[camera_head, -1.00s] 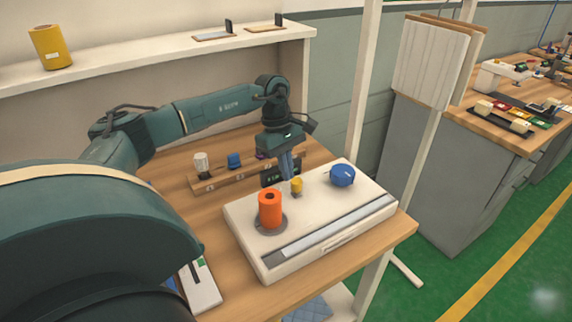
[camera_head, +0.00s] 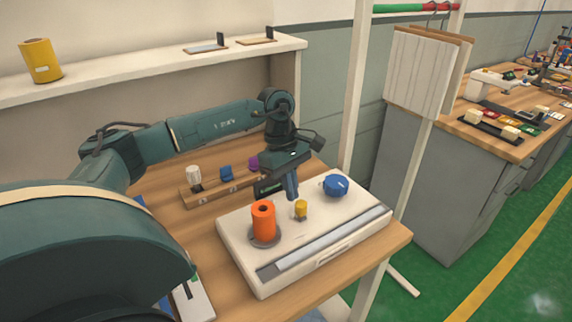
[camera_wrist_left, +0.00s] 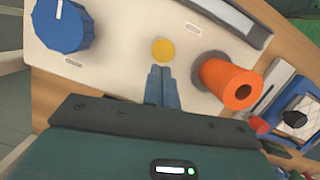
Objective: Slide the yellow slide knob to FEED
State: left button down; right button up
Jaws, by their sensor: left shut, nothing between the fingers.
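The yellow slide knob (camera_head: 300,208) stands on the white panel (camera_head: 235,240), between an orange cylinder (camera_head: 263,220) and a blue dial (camera_head: 335,185). My left gripper (camera_head: 292,196) is shut and empty, pointing down just behind the knob. In the left wrist view the shut fingertips (camera_wrist_left: 162,69) end right at the yellow knob (camera_wrist_left: 163,50); they look in contact or nearly so. Small labels show on the panel, but I cannot read FEED or any other word. My right gripper is not in view.
A wooden rack (camera_head: 220,190) with white, blue and purple pieces stands behind the panel. A long grey strip (camera_head: 325,245) runs along the panel's front. The orange cylinder and blue dial flank the fingers. A shelf (camera_head: 150,72) is at the back.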

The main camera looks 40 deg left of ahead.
pick_arm(q)
jog(key=v, duration=1.2)
jog(key=shift+b, duration=0.45)
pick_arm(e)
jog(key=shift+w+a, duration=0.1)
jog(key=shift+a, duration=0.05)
